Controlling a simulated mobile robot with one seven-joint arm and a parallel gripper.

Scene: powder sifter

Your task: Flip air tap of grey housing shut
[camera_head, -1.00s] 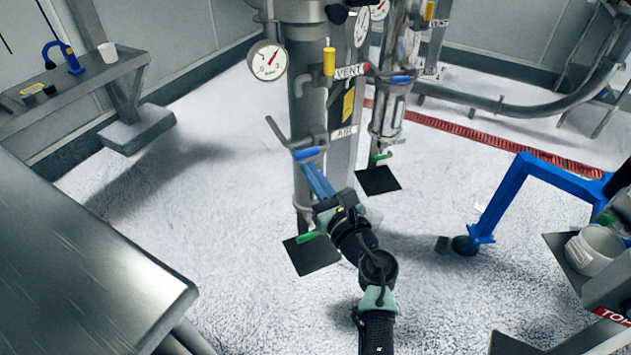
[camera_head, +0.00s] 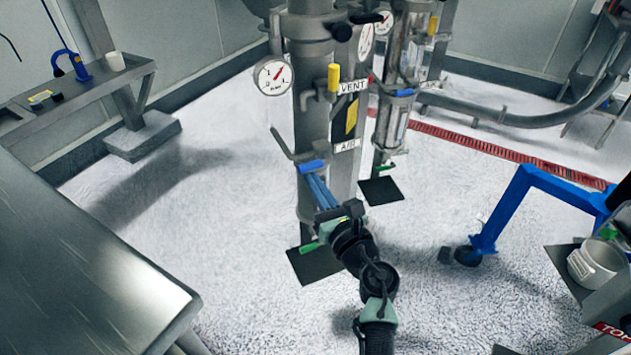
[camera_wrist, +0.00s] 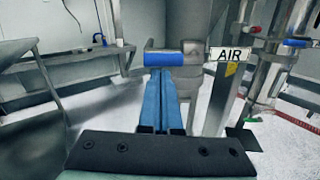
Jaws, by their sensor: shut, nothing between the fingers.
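The grey housing (camera_head: 322,105) stands upright in the middle of the head view. Its air tap has a blue handle (camera_head: 312,166) beside the AIR label (camera_head: 347,146). The blue handle also shows in the wrist view (camera_wrist: 163,59), lying level across the picture. My gripper (camera_head: 315,178) has blue fingers, pressed together with nothing between them. Its fingertips (camera_wrist: 161,72) are just below the blue handle in the wrist view, touching or very close to it; I cannot tell which.
A yellow-handled vent tap (camera_head: 333,78) and a gauge (camera_head: 273,76) sit higher on the housing. A green handle (camera_head: 310,249) is low, near my wrist. A second housing (camera_head: 402,75) stands behind right. A steel table (camera_head: 90,260) is at left, a blue frame (camera_head: 510,205) at right.

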